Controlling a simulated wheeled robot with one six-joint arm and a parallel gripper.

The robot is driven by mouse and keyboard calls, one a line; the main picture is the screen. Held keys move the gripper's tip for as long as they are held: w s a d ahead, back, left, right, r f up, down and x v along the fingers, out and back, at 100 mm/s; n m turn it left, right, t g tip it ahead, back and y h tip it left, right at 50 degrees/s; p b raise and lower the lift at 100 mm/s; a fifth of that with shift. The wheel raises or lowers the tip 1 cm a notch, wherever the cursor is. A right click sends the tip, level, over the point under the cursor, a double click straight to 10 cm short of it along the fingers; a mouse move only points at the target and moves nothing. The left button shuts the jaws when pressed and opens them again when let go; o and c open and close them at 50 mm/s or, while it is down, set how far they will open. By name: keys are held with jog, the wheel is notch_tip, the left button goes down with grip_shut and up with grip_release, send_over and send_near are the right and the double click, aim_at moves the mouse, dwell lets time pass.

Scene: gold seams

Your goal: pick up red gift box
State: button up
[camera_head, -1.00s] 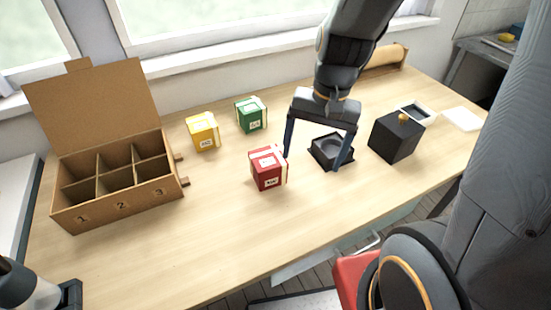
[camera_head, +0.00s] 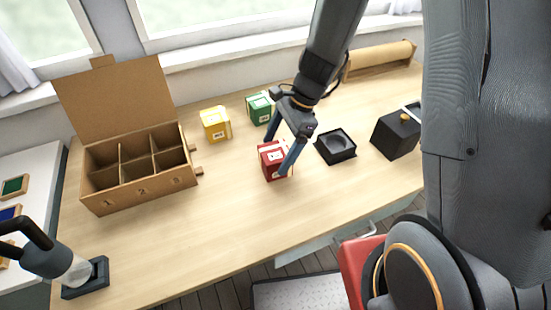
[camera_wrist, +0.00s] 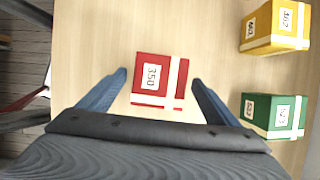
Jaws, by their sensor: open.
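The red gift box (camera_head: 271,160) with a white ribbon and a white label stands on the wooden table. My gripper (camera_head: 276,158) is open above and around it in the head view, with one blue finger in front of the box. In the wrist view the red box (camera_wrist: 158,80) lies between and just beyond the two spread fingertips of my gripper (camera_wrist: 160,78), with bare table on both sides of it. The label there reads 350. The fingers do not appear to touch the box. Part of its right side is hidden by a finger in the head view.
A yellow box (camera_head: 215,124) and a green box (camera_head: 259,108) stand behind the red one. A black open tray (camera_head: 336,147) and a black box (camera_head: 395,135) are at right.

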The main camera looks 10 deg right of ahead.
jog(key=shift+x, duration=0.9)
jog(key=c, duration=1.3)
jog(key=shift+r, duration=0.1)
